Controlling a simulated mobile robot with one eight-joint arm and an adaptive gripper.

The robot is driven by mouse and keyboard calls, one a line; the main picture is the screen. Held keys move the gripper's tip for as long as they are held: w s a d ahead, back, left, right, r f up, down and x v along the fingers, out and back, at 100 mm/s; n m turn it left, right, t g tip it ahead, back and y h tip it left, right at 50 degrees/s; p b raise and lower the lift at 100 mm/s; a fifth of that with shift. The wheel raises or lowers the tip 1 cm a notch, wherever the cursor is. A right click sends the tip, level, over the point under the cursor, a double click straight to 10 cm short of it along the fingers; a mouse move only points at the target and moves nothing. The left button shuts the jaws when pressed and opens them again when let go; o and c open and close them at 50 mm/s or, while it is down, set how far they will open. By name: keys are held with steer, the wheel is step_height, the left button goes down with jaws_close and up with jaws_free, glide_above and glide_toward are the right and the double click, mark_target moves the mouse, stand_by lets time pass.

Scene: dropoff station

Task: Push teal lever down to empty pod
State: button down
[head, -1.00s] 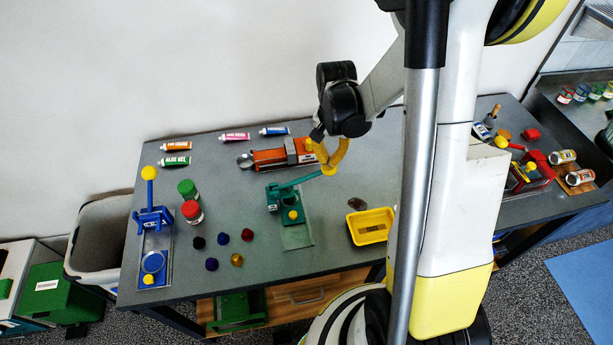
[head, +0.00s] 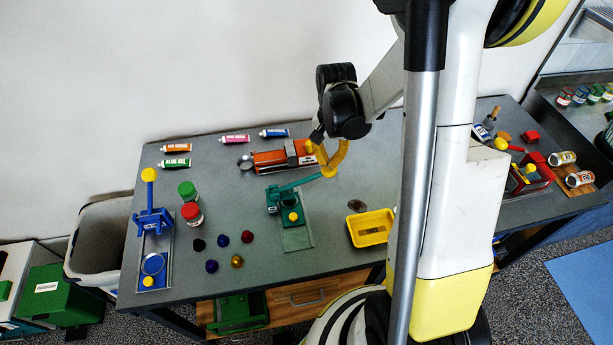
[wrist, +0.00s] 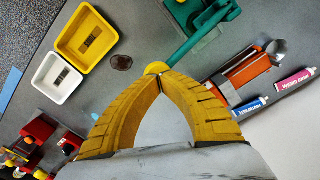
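The teal press (head: 273,200) stands mid-table on a grey-green plate (head: 297,238). Its teal lever (head: 300,184) slants slightly up to the right and ends in a yellow knob. In the wrist view the lever (wrist: 194,44) runs from the teal press (wrist: 207,14) to the yellow knob (wrist: 157,68), just beyond my fingertips. My gripper (head: 333,170) has yellow curved fingers, and its tips (wrist: 160,80) meet at the knob; they look shut with nothing between them. Whether they touch the knob is unclear. The inside of the press is not visible.
A yellow tray (head: 388,217) and a dark brown oval disc (wrist: 121,62) lie near the press. An orange device (head: 270,161) stands behind the lever. A blue press (head: 153,221) and jars (head: 192,214) are left. A red press (head: 540,170) stands right.

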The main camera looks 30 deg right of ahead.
mark_target(331, 169)
steer(key=shift+f+b, duration=0.85)
steer(key=shift+f, duration=0.05)
steer(key=shift+s+d+f+b, duration=0.1)
steer(key=shift+d+f+b, duration=0.1)
steer(key=shift+f+b, duration=0.55)
steer(key=shift+s+d+f+b, duration=0.1)
steer(key=shift+d+f+b, duration=0.1)
steer(key=shift+f+b, duration=0.5)
